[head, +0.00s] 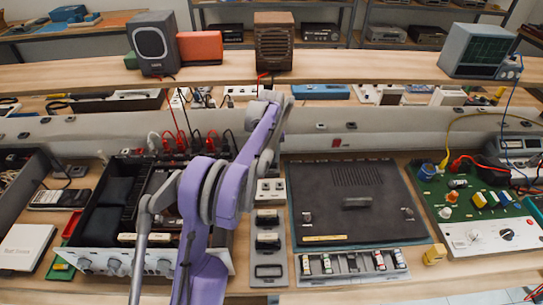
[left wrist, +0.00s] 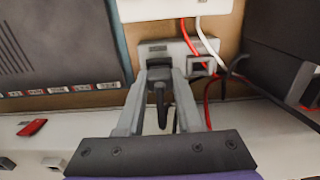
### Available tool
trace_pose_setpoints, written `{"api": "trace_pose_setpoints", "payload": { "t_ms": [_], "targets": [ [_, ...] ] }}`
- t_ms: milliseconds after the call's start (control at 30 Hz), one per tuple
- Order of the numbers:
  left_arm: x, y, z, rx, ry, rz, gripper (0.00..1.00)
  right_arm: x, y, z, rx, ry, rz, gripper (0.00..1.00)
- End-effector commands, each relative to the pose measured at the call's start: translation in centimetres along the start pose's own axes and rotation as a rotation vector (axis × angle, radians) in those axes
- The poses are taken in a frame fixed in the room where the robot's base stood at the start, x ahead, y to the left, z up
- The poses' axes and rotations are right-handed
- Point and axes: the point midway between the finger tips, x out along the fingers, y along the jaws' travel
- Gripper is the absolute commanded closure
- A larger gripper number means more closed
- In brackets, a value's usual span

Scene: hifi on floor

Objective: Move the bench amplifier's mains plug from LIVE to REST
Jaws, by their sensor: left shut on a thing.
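In the left wrist view my left gripper (left wrist: 158,68) is shut on a dark mains plug (left wrist: 160,88), one grey finger on each side of it. The plug is at a grey socket plate (left wrist: 181,48); I cannot tell whether it is fully seated. A dark square opening (left wrist: 200,66) shows beside it on the plate. The plate's small label is too blurred to read, so I cannot tell LIVE from REST. In the head view my purple arm reaches over the bench and hides the gripper and plug. My right gripper is in neither view.
Red and white wires (left wrist: 203,40) and a dark cable run close beside the fingers. A white box (left wrist: 160,9) lies beyond the plate. A dark mat (head: 357,198) is right of my arm, an open amplifier chassis (head: 120,205) left. A pale rail (head: 400,148) crosses behind.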

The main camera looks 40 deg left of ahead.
Motion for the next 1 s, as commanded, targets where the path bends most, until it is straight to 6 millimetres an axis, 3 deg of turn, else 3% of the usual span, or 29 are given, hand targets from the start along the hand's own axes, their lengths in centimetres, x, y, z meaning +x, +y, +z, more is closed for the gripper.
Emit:
{"api": "trace_pose_setpoints", "payload": {
  "t_ms": [667, 700, 900, 1000],
  "targets": [
    [0.34, 0.01, -0.01, 0.0, 0.0, 0.0, 1.0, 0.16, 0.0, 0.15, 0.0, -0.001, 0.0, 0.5],
    [0.33, 0.01, -0.01, 0.0, 0.0, 0.0, 0.63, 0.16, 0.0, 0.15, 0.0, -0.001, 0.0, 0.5],
    [0.33, 0.0, -0.01, 0.0, 0.0, 0.0, 0.3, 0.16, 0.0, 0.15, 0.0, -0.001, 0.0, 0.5],
    [0.34, 0.0, -0.01, 0.0, 0.0, 0.0, 0.3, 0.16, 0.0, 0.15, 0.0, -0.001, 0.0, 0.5]
  ]
}}
